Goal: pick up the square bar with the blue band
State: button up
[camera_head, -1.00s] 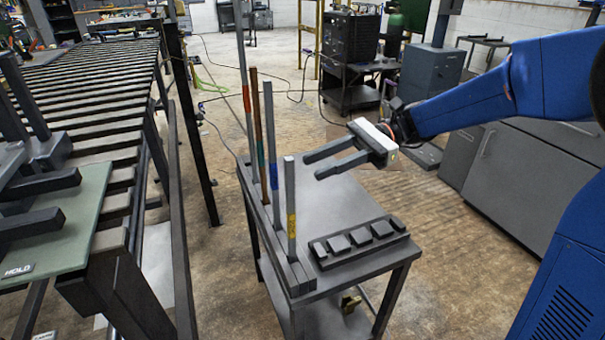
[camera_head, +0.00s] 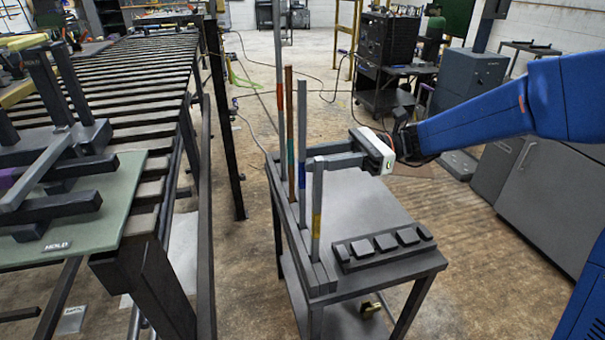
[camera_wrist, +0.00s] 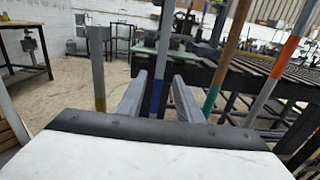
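The square bar with the blue band (camera_head: 302,173) is grey and stands upright in a slotted rack (camera_head: 311,262) on a small grey table. In the wrist view, the blue-banded bar (camera_wrist: 155,98) shows between my two fingers, with a gap on each side. My gripper (camera_head: 310,157) is open and roughly level. Its fingertips reach to about the bar, near the band's height. I cannot tell exactly how deep the bar lies between them. The gripper body hides the bar's lower part in the wrist view.
A shorter yellow-banded bar (camera_head: 317,222) stands nearest, close under the fingers. A brown teal-banded bar (camera_head: 290,150) and a tall orange-banded bar (camera_head: 279,95) stand behind. A dark block strip (camera_head: 384,246) lies on the table's right. A roller conveyor (camera_head: 150,75) is left.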

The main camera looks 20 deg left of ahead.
jog(key=x, duration=0.7)
jog(key=shift+f, duration=0.2)
jog(key=shift+s, duration=0.1)
grip_shut()
dwell(1.3)
